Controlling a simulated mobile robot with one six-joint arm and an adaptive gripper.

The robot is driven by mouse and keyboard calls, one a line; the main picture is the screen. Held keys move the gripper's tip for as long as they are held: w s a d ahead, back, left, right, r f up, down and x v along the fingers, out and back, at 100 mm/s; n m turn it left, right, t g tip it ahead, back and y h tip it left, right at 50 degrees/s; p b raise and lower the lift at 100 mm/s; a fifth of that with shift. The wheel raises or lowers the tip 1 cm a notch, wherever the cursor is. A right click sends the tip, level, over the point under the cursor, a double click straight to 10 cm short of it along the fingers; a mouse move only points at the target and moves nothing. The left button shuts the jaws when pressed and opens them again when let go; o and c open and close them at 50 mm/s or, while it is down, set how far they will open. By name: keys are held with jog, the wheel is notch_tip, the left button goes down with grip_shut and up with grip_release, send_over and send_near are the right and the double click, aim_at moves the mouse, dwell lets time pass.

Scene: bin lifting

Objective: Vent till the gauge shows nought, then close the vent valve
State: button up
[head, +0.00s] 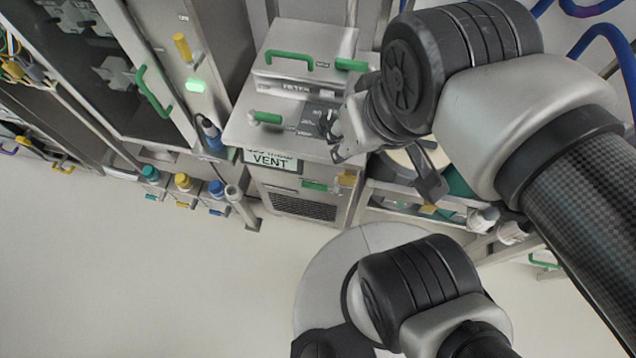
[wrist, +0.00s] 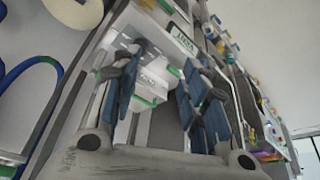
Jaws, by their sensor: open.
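The vent unit is a pale metal cabinet with a sign reading VENT (head: 270,161) on its front edge; the sign also shows in the wrist view (wrist: 183,40). A green lever (head: 267,117) lies on its top plate, left of my gripper; I cannot tell for certain that it is the vent valve. My gripper (head: 334,141) is over the right part of this plate, apart from the lever. In the wrist view its two blue-padded fingers stand wide apart with nothing held between them. No gauge face can be read; my gripper and wrist hide part of the plate.
Behind the plate stands a box labelled FILTER (head: 295,87) with a green handle (head: 290,58). At left is a cabinet door with a green handle (head: 152,92) and a lit green lamp (head: 195,86). Colored-cap fittings (head: 183,182) line the lower edge. Floor at lower left is clear.

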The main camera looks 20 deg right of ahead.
jog(key=w+a+f+n+g+h+b, duration=0.2)
jog(key=w+a+f+n+h, duration=0.15)
jog(key=f+n, duration=0.45)
jog(key=w+a+f+n+g+h+b, duration=0.1)
jog(key=w+a+f+n+h, duration=0.15)
jog(key=w+f+n, duration=0.35)
jog(key=w+a+f+n+g+h+b, duration=0.2)
jog(key=w+a+f+n+h, duration=0.15)
jog(key=f+n, duration=0.55)
jog(key=s+a+f+n+t+h+b, duration=0.1)
jog(key=a+f+n+t+h, duration=0.3)
jog(key=f+n, duration=0.85)
jog(key=n+t+b, duration=0.5)
jog(key=n+t, duration=0.1)
jog(key=n, duration=0.3)
send_near(312, 186)
jog(key=shift+y, duration=0.35)
jog(key=x, duration=1)
jog(key=shift+w+d+f, duration=0.2)
jog(key=shift+d+f, duration=0.05)
jog(key=shift+f, duration=0.05)
grip_shut()
